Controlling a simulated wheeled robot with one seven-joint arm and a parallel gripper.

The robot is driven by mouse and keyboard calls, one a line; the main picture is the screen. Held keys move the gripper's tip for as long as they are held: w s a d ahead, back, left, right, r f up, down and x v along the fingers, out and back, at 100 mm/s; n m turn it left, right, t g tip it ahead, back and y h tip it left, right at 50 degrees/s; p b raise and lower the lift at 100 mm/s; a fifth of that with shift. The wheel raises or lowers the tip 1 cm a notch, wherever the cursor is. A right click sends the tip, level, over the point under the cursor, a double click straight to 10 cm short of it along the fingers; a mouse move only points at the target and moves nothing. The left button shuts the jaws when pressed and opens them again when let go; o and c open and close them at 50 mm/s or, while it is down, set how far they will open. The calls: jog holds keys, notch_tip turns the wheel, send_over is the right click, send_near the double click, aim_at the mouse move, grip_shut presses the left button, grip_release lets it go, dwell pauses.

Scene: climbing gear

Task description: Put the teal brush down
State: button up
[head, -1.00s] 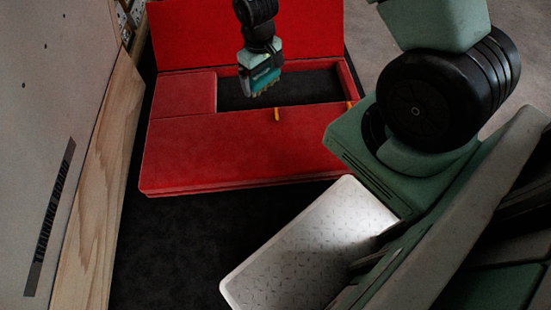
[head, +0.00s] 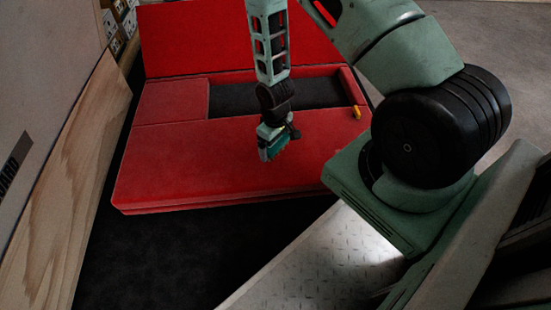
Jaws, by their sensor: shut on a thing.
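My gripper (head: 267,133) points down over the front red pad and is shut on the teal brush (head: 277,152). The brush is a small teal piece between the fingers, partly covered by them. I cannot tell whether its lower edge touches the red pad (head: 190,168) or hangs just above it.
Behind my gripper is a dark open recess (head: 231,99) in the red padding, with a raised red block (head: 180,102) at its left. A small orange thing (head: 357,112) sits at the right edge. A wooden board (head: 60,190) stands at the left. The pad's front is clear.

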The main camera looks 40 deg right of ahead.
aim_at(275, 161)
notch_tip(275, 161, down, 6)
jog(key=b, duration=0.2)
jog(key=shift+r+b, duration=0.15)
jog(key=shift+b, duration=0.2)
jog(key=shift+f, duration=0.2)
jog(key=o, duration=0.7)
jog(key=shift+o, duration=0.2)
